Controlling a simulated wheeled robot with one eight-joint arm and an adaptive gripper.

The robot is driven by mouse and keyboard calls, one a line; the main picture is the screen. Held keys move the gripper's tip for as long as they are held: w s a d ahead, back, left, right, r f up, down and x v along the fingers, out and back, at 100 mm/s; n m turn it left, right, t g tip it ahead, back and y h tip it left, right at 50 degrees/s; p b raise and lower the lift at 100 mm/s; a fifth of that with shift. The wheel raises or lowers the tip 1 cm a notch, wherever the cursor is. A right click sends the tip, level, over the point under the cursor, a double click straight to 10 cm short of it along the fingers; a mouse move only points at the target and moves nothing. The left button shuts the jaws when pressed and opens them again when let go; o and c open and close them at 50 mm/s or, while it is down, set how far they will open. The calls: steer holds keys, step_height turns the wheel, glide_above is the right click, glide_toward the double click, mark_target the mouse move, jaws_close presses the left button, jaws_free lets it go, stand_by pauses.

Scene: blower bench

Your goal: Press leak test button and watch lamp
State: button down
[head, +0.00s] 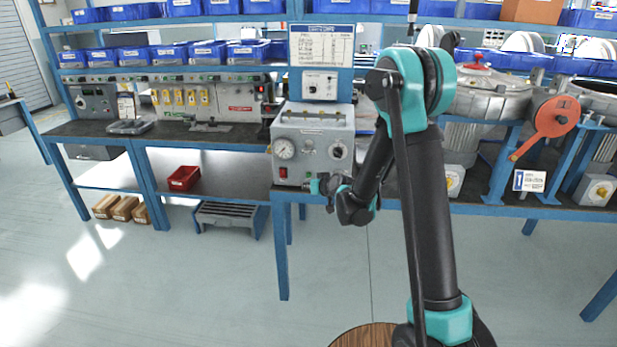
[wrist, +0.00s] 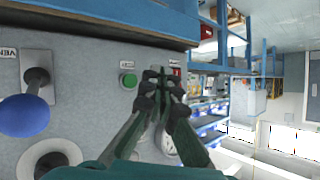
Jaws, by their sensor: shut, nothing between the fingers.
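The grey test box (head: 312,122) stands on the bench with a round gauge (head: 284,148) and a red rocker switch (head: 283,172) on its front. My gripper (head: 314,186) is low in front of this box; its fingertips are small and unclear there. In the wrist view my gripper (wrist: 162,77) is shut and empty in front of the grey panel. A green button (wrist: 128,80) shows uncovered just left of the fingertips, seemingly apart from them; depth is hard to judge. A small label is above it. I cannot pick out a test lamp surely in either view.
A blue ball-ended lever (wrist: 25,115) sticks out of the panel in the wrist view. A shelf of blue bins (head: 205,53) runs behind the bench. An orange lever arm (head: 548,125) stands at right. The floor (head: 190,280) in front is clear.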

steer(key=shift+w, duration=2.15)
steer(key=shift+w, duration=0.15)
steer(key=shift+w, duration=0.3)
steer(key=shift+w+d, duration=0.1)
steer(key=shift+w, duration=0.25)
stand_by(0.4)
steer(key=shift+s, duration=0.8)
steer(key=s, duration=0.5)
stand_by(0.5)
